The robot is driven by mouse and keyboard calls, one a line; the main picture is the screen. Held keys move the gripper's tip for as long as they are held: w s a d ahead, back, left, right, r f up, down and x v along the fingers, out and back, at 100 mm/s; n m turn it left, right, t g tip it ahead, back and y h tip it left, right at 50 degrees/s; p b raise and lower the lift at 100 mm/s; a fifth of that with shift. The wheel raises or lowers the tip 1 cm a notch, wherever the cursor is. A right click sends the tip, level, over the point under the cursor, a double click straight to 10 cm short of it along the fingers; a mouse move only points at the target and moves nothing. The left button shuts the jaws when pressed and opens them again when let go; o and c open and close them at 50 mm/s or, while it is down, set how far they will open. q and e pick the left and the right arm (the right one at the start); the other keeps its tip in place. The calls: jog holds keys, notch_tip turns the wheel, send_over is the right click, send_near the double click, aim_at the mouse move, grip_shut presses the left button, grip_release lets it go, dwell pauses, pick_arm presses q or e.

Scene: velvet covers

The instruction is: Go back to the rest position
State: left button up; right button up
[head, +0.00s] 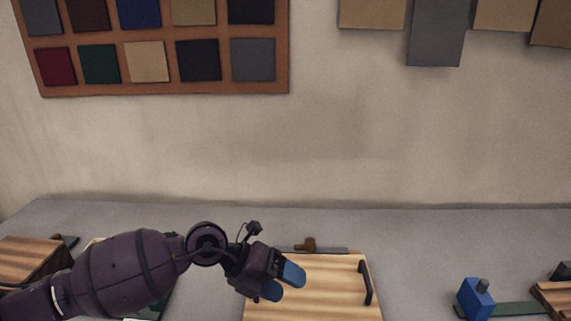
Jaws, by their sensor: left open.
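My left gripper (282,281) comes in from the left on its dark purple arm. Its two blue fingertips are apart, with nothing visible between them. It shows in front of a light striped wooden board or box top (325,296) at the bottom centre; I cannot tell its height above it. My right gripper is not in view.
The wooden top has a black handle (365,283) at its right. A blue block (475,299) with a grey knob stands on the grey table (430,240) at the right. A darker wooden box (28,260) is at the left. A swatch board (170,87) hangs on the wall.

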pick_arm(q)
jog(key=w+r+n+t+h, duration=0.4)
jog(key=r+n+t+h, duration=0.4)
jog(key=r+n+t, duration=0.15)
jog(key=a+f+n+t+y, duration=0.8)
jog(key=a+f+n+y, duration=0.6)
jog(key=n, duration=0.6)
jog(key=s+a+f+n+g+y, duration=0.2)
jog(key=s+a+f+n, duration=0.2)
jog(key=s+f, duration=0.5)
jog(key=s+a+f+n+g+y, duration=0.3)
jog(key=s+a+f, duration=0.6)
jog(key=s, duration=0.4)
jog(key=shift+f+n, duration=0.65)
jog(key=shift+f, duration=0.15)
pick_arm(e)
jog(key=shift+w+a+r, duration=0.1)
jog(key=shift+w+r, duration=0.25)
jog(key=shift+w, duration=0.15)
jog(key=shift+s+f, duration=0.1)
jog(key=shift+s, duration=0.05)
